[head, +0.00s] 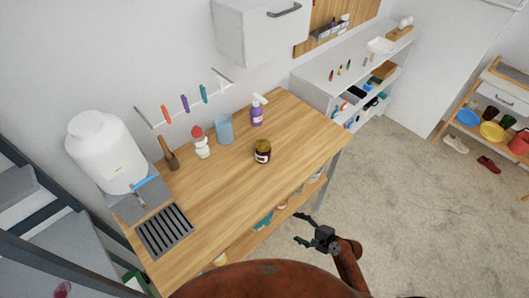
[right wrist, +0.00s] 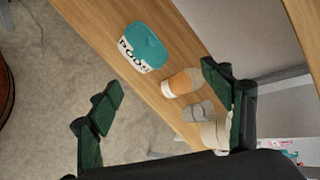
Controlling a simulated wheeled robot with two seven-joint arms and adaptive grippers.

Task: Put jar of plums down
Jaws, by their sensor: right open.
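The jar of plums (head: 263,152), dark with a yellowish lid, stands upright on the wooden worktop (head: 225,195), right of its middle. My right gripper (head: 301,230) is open and empty, beside the front edge of the worktop and apart from the jar. In the right wrist view my right gripper (right wrist: 165,105) has its green fingers spread wide, with nothing between them that it holds. The jar does not show in the right wrist view. My left gripper is not in view.
A purple spray bottle (head: 257,112), blue cup (head: 224,129), white bottle with red cap (head: 201,145) and brush (head: 168,153) stand along the worktop's back. A lower shelf holds a teal-lidded tub (right wrist: 145,47) and an orange-white bottle (right wrist: 180,82). Open floor (head: 405,210) lies right.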

